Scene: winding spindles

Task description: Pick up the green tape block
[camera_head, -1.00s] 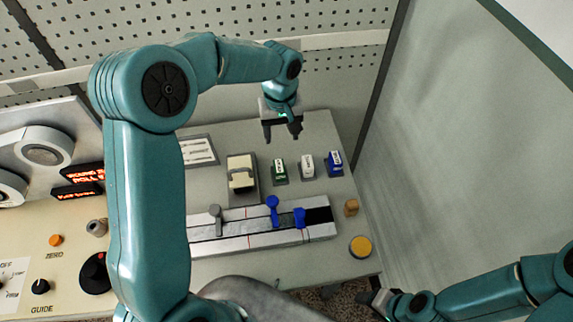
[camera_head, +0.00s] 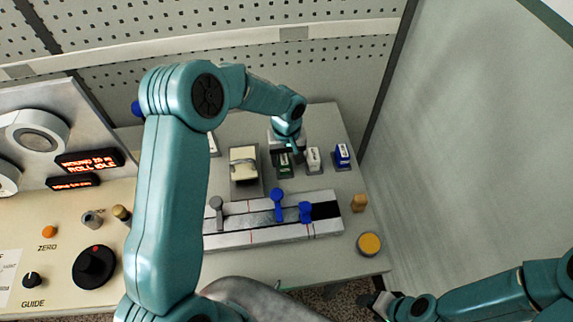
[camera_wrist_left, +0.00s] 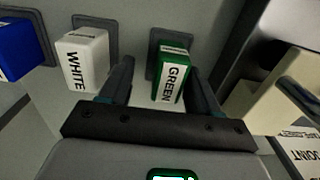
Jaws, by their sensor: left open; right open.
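The green tape block (camera_head: 284,170) stands on a small dark pad on the table, between the cream block and the white block. In the left wrist view the green block (camera_wrist_left: 172,78), labelled GREEN, stands between the two fingers. My left gripper (camera_head: 287,155) is open and reaches down over the green block; its fingers (camera_wrist_left: 160,88) are on either side of it. I see a gap on the left side; contact on the right cannot be told. My right gripper (camera_head: 378,303) is open, low at the lower right, away from the blocks.
A white block (camera_head: 313,160) and a blue block (camera_head: 342,155) stand to the right of the green one. A cream block (camera_head: 243,168) in a tray is to the left. A rail with blue clamps (camera_head: 277,205) lies in front. A tall panel bounds the right side.

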